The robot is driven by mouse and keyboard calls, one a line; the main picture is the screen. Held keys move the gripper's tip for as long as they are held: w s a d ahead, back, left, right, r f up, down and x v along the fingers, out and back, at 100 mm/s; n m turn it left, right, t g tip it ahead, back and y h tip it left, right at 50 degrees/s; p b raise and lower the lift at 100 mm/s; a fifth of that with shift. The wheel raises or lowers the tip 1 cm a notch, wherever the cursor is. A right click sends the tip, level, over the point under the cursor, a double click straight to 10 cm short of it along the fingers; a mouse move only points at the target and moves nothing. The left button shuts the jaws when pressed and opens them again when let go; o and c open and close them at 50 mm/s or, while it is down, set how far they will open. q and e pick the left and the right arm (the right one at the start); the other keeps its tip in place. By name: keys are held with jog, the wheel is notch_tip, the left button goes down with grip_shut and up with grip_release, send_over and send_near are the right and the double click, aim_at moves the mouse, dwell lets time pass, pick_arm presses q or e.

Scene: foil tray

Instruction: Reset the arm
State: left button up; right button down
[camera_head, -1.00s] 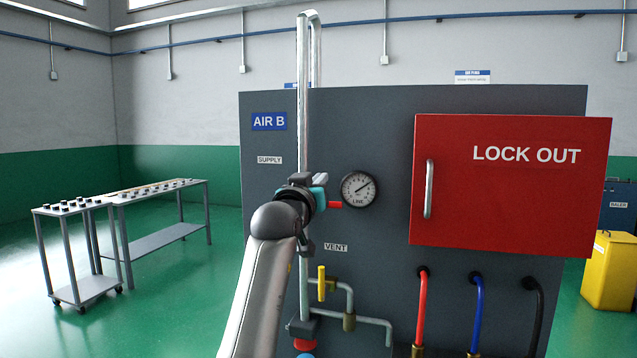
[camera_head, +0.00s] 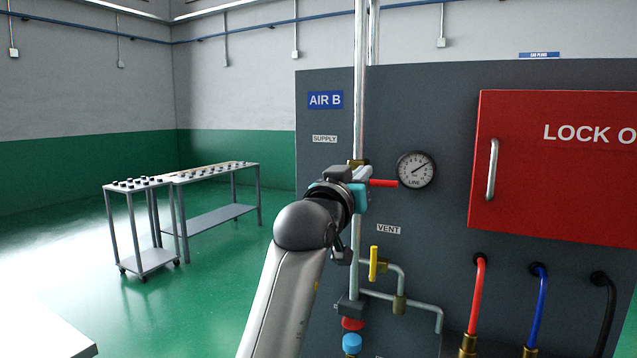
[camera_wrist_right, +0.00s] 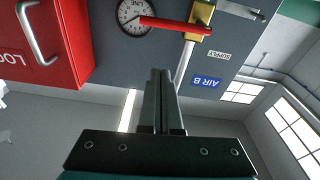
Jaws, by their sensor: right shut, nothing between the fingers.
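My right gripper (camera_head: 358,178) is in front of the grey panel (camera_head: 440,110), by the vertical supply pipe. In the right wrist view its fingers (camera_wrist_right: 160,75) are shut with nothing between them. The red valve handle (camera_head: 383,183) points sideways, towards the gauge. In the right wrist view the handle (camera_wrist_right: 172,25) and its brass valve body (camera_wrist_right: 201,14) are beyond the fingertips, apart from them. In the head view my gripper and wrist hide part of the valve. My left gripper is in neither view.
A pressure gauge (camera_head: 416,170) and a red LOCK OUT box (camera_head: 560,180) are to the right. A yellow vent handle (camera_head: 374,264) and hoses are below. Carts (camera_head: 217,218) with small parts stand at left on open green floor. A white surface corner (camera_head: 35,335) shows at bottom left.

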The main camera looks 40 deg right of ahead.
jog(key=w+a+f+n+t+y+b, duration=0.1)
jog(key=w+a+f+n+t+y, duration=0.25)
jog(key=w+a+f+n, duration=0.6)
jog(key=w+a+f+n+t+y, duration=0.1)
jog(key=w+a+f+t+y, duration=0.15)
jog(key=w+f+y, duration=0.75)
jog(key=s+a+f+n+g, duration=0.1)
jog(key=s+a+f, duration=0.15)
jog(key=f, duration=0.85)
jog(key=s+a+f+n+b, duration=0.15)
jog(key=a+f, duration=0.25)
jog(key=f, duration=0.7)
jog(key=s+a+f+n+g, duration=0.1)
jog(key=s+a+f+n, duration=0.15)
jog(key=f, duration=0.85)
jog(key=s+a+f+g+y, duration=0.2)
jog(key=s+a+f+g, duration=0.1)
jog(key=s+f, duration=0.85)
jog(key=s+a+f+g+y, duration=0.2)
jog(key=s+a+f, duration=0.1)
jog(key=s+f, duration=0.8)
jog(key=s+f+g+b, duration=0.1)
jog(key=s+f, duration=0.4)
jog(key=s, duration=0.9)
jog(key=s+f+g, duration=0.4)
jog(key=s+f, duration=0.2)
jog(key=s, duration=0.9)
jog(key=shift+d+f+m+g+b, duration=0.15)
jog(key=shift+d+m+g+b, duration=0.15)
jog(key=shift+d+m+b, duration=0.05)
